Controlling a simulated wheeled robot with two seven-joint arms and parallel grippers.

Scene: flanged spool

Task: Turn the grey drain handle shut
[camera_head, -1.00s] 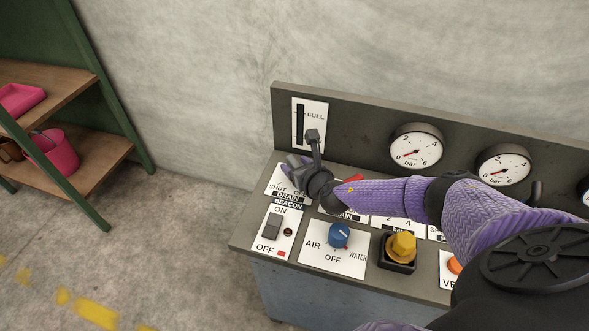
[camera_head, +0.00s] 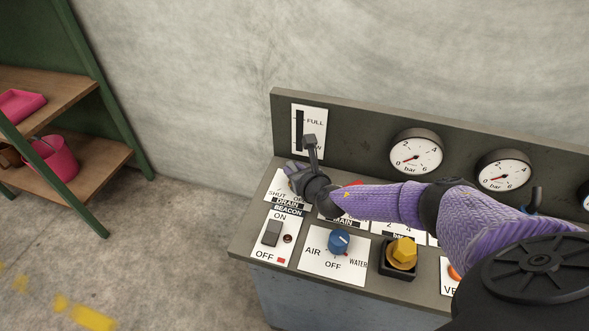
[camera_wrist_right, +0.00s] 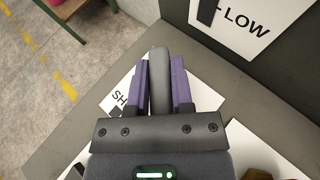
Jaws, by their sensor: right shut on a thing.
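The grey drain handle (camera_wrist_right: 159,84) shows in the right wrist view as a rounded grey bar between the two purple fingers. My right gripper (camera_wrist_right: 160,88) is shut on it. In the head view my right gripper (camera_head: 295,170) is over the drain plate (camera_head: 277,187), marked SHUT on its left, and my wrist hides most of the handle there. The plate's SHUT lettering is partly covered by the fingers in the wrist view. My left gripper is not in view.
Below the drain plate is the beacon switch (camera_head: 272,233). A blue AIR/WATER knob (camera_head: 338,242) and a yellow knob (camera_head: 402,253) stand to the right. The upright back panel (camera_head: 360,137) carries gauges, including one (camera_head: 416,152). A shelf (camera_head: 60,80) stands at the left.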

